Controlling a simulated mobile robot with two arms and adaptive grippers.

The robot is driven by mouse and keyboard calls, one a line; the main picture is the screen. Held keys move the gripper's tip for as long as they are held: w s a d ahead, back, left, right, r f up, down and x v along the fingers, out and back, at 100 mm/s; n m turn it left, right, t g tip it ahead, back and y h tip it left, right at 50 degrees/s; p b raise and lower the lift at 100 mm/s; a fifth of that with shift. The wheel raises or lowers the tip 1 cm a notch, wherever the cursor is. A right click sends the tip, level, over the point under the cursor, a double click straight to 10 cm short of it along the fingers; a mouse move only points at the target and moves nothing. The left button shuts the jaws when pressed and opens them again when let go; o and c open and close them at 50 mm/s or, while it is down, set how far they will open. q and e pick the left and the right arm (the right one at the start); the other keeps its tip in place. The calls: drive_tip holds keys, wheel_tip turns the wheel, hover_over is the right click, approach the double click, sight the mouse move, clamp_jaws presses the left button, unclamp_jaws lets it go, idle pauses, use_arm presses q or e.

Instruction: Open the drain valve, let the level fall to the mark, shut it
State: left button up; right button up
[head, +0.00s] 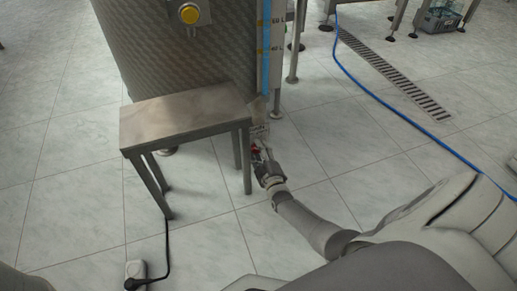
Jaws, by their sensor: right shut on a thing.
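The steel tank (190,60) stands at the top, with a blue level strip (266,55) down its right side. Volume labels stand beside the strip; the upper one seems to read 60 L. The drain valve (254,150) shows as a small red part low at the tank's right edge, behind the stool's corner. My right gripper (262,163) is at this red part and shut on it. The fingers hide much of the valve, so its handle angle is unclear.
A steel stool (185,117) stands in front of the tank, close to the left of my right gripper. A blue hose (390,105) and a floor drain grate (395,75) lie at the right.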

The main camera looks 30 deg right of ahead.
drive_tip(key=shift+n, duration=0.5)
drive_tip(key=o, duration=1)
drive_tip(key=shift+o, duration=0.2)
drive_tip(key=shift+f, duration=0.1)
